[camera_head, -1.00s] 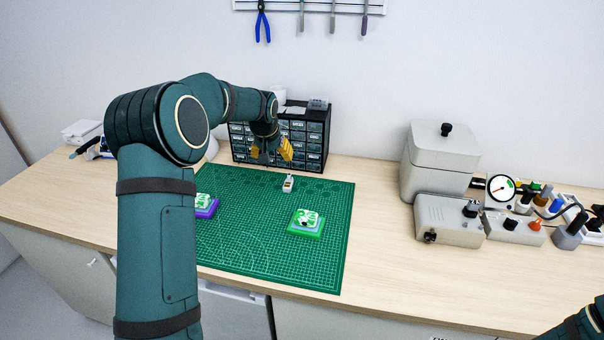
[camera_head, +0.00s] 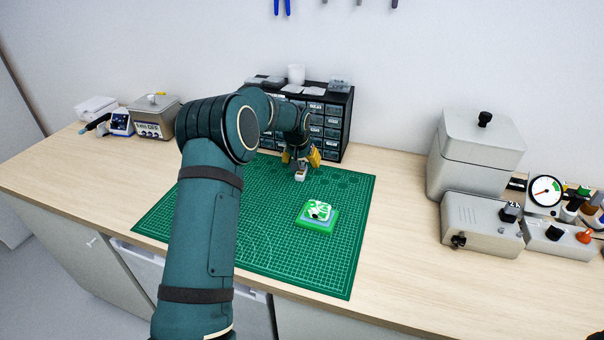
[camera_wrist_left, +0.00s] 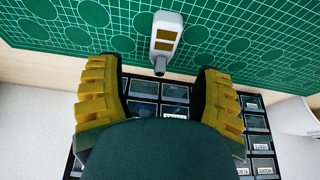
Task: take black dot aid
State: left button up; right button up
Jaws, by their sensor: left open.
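A green block (camera_head: 319,221) lies on the right half of the green mat. It bears a white and green piece (camera_head: 317,210) with a small black dot. A small white device (camera_head: 300,174) lies near the mat's far edge. In the left wrist view this device (camera_wrist_left: 166,32) shows two gold patches and a grey tip. My left gripper (camera_head: 301,160) is open and empty just above or behind it. In the left wrist view my gripper's yellow fingers (camera_wrist_left: 157,75) stand apart on either side of the grey tip.
The green mat (camera_head: 345,255) is partly hidden by my left arm. A black drawer cabinet (camera_head: 346,118) stands close behind the left gripper. Grey boxes and a gauge (camera_head: 545,190) stand at the right. Bare bench (camera_head: 400,215) lies between mat and boxes.

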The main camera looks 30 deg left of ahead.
aim_at(303, 166)
pick_arm(q)
jog(key=shift+w+b+x, duration=0.2)
jog(key=shift+b+x, duration=0.15)
jog(key=shift+x, duration=2.3)
jog(key=shift+a+r, duration=0.1)
jog(key=shift+a, duration=0.15)
grip_shut()
